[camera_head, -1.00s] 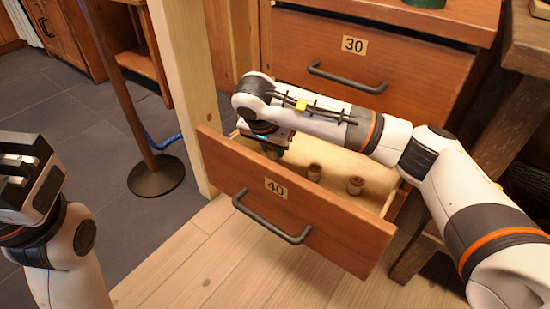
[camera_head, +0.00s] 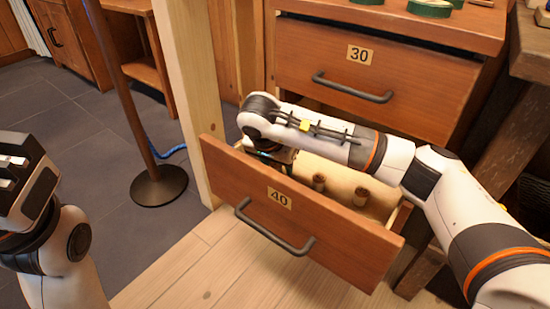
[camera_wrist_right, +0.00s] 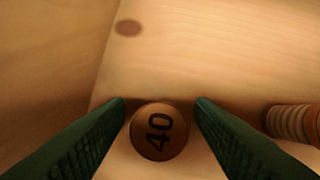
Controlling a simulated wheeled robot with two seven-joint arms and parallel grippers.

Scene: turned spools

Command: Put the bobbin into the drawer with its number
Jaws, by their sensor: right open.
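The drawer numbered 40 (camera_head: 225,172) is pulled open, its number on a plate on the front. My right gripper (camera_head: 270,160) reaches down into its left part, with the fingertips largely hidden in the head view. In the right wrist view, the bobbin (camera_wrist_right: 158,131), a round brown top marked 40, is between my green fingers (camera_wrist_right: 160,112). The fingers are apart, with a narrow gap on each side of it. Whether it touches the drawer floor is unclear. My left gripper (camera_head: 14,172) is at the far left, away from the drawer; its jaw opening is unclear.
A ribbed spool (camera_wrist_right: 293,122) shows at the wrist view's right edge. A wooden post (camera_head: 185,90) stands left.

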